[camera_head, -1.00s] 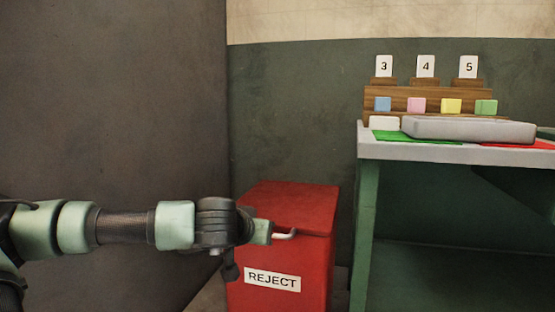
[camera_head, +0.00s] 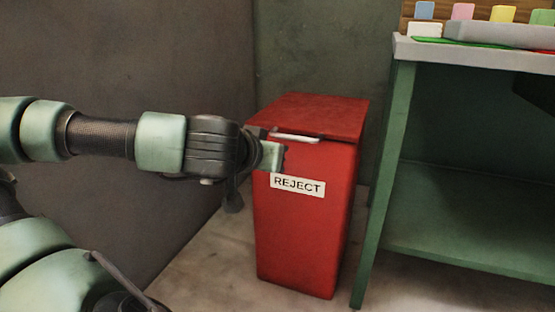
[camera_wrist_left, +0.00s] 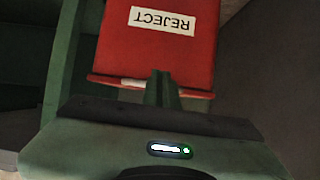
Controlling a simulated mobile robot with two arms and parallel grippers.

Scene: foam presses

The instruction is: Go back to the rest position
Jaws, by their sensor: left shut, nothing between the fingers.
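My left arm comes in from the left in the head view. Its gripper (camera_head: 277,156) is shut and empty, in front of the red reject bin (camera_head: 305,225), just below the left end of the lid's pale handle (camera_head: 296,137). The lid lies closed on the bin. In the left wrist view the shut fingers (camera_wrist_left: 161,88) point at the bin (camera_wrist_left: 190,55), which appears upside down with its REJECT label (camera_wrist_left: 162,20). Whether the fingers touch the bin is hard to tell. My right gripper is not in view.
A green table (camera_head: 395,150) with a pale top stands right of the bin. On it are a grey tray (camera_head: 500,33), several coloured blocks on a wooden rack, and green and red mats. A dark wall (camera_head: 150,50) is on the left. Bare floor (camera_head: 215,260) shows before the bin.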

